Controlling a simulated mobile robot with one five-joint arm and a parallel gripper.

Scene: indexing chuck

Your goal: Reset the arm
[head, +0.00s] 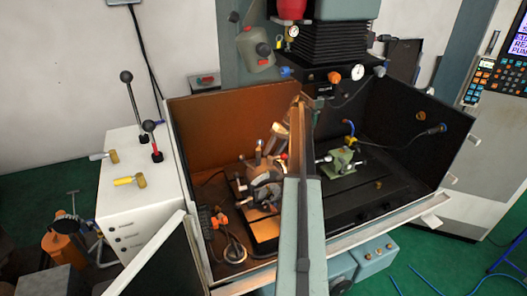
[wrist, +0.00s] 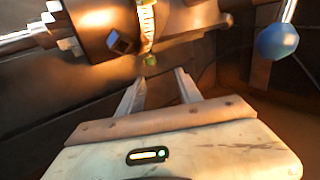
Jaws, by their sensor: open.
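My arm (head: 302,220) reaches from the bottom of the head view up into the machine enclosure, and its orange-lit far part (head: 297,130) ends near the middle. The gripper's fingers cannot be made out in the head view. In the wrist view, my gripper (wrist: 158,78) is open, with two pale fingers apart and nothing between them. Just beyond the fingertips is the dark body of the indexing chuck (wrist: 100,30), with a graduated ring (wrist: 147,20). In the head view the chuck (head: 265,190) stands left of my arm, which may hide part of it.
A blue ball knob (wrist: 278,41) on a metal rod is right of the fingers. A green vise (head: 342,162) stands right of my arm on the dark machine table (head: 385,190). Enclosure walls (head: 225,125) stand at left and right. A white cabinet (head: 140,190) with levers stands at left.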

